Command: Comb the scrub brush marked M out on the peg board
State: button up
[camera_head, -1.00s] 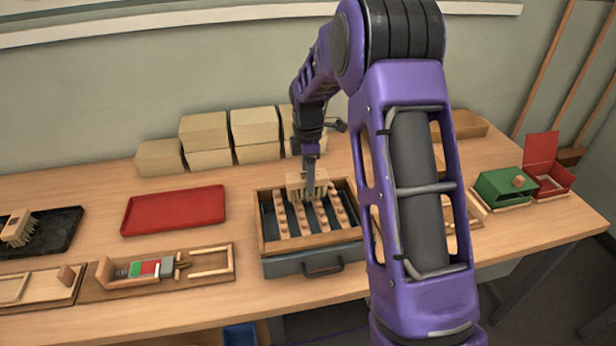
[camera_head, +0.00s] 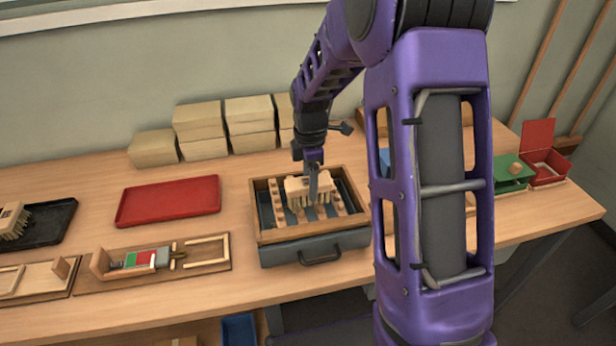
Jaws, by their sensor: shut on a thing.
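My gripper (camera_head: 313,184) is shut on a wooden scrub brush (camera_head: 300,186) with its bristles facing down. The brush is over the peg board (camera_head: 278,204), a wooden-framed tray with rows of pegs on a dark base. The bristles are at the pegs near the middle of the board; I cannot tell how deep they reach. No letter M can be read on the brush. Another brush (camera_head: 13,217) lies on a black tray (camera_head: 55,222) at the far left.
A red tray (camera_head: 168,201) lies left of the peg board. Tan boxes (camera_head: 200,146) stand along the wall. A wooden fixture with a red and green gauge (camera_head: 139,259) is at the front left. Green (camera_head: 513,176) and red (camera_head: 548,168) boxes are at the right. My arm hides part of the table.

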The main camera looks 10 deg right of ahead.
jog(key=shift+s, duration=0.4)
jog(key=shift+w+p, duration=0.7)
jog(key=shift+w, duration=3.25)
jog(key=shift+s+r+b, duration=0.1)
jog(key=shift+s+b, duration=0.25)
jog(key=shift+s, duration=3.6)
jog(key=shift+w, duration=4)
jog(key=shift+r+p, duration=0.35)
jog(key=shift+r, duration=2.55)
